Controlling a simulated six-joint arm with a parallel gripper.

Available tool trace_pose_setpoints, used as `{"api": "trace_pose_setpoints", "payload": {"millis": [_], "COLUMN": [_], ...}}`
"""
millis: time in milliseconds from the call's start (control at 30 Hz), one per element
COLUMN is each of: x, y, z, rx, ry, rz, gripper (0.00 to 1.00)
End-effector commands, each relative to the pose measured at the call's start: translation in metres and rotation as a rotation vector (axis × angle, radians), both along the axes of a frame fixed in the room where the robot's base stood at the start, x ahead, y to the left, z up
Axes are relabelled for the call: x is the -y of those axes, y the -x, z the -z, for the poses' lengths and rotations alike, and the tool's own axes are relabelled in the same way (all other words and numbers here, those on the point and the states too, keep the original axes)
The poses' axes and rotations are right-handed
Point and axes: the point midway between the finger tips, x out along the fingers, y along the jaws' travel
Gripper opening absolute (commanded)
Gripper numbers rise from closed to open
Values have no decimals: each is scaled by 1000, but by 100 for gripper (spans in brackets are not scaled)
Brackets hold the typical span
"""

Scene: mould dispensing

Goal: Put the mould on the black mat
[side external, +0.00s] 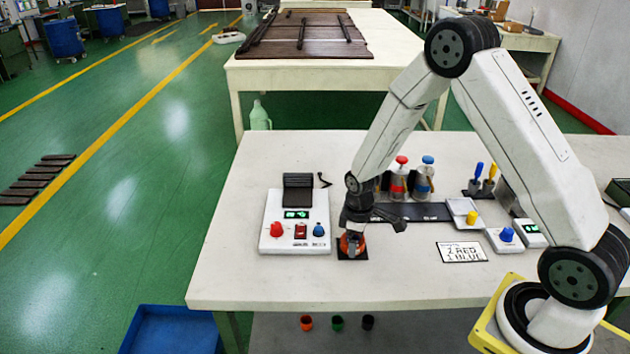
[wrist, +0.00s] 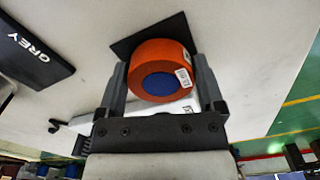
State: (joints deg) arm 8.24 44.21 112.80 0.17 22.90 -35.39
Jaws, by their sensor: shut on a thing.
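The mould (wrist: 150,54) is a short orange cylinder with a blue round centre and a small white label on its side. In the wrist view it sits between the two fingers of my gripper (wrist: 161,78), which is shut on it. In the side view the orange mould (side external: 345,246) shows under my gripper (side external: 352,240), partly hidden by the fingers. The black mat (side external: 345,257) lies directly beneath it, and the mat (wrist: 127,44) also shows behind the mould in the wrist view. I cannot tell whether the mould touches the mat.
A white control box (side external: 271,247) with red and blue knobs stands left of the mat. A printed card (side external: 462,252) lies to the right. Red-capped and blue-capped bottles (side external: 424,182) stand behind. The front of the white table (side external: 300,285) is clear.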

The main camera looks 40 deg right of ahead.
Motion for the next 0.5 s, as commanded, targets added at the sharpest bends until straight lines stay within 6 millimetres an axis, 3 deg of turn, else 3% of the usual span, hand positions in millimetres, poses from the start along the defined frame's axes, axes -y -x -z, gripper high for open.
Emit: {"api": "trace_pose_setpoints", "payload": {"millis": [467, 500], "x": [0, 0], "y": [0, 0], "z": [4, 4], "rx": [0, 0], "ry": [0, 0], "rz": [0, 0], "gripper": [18, 90]}}
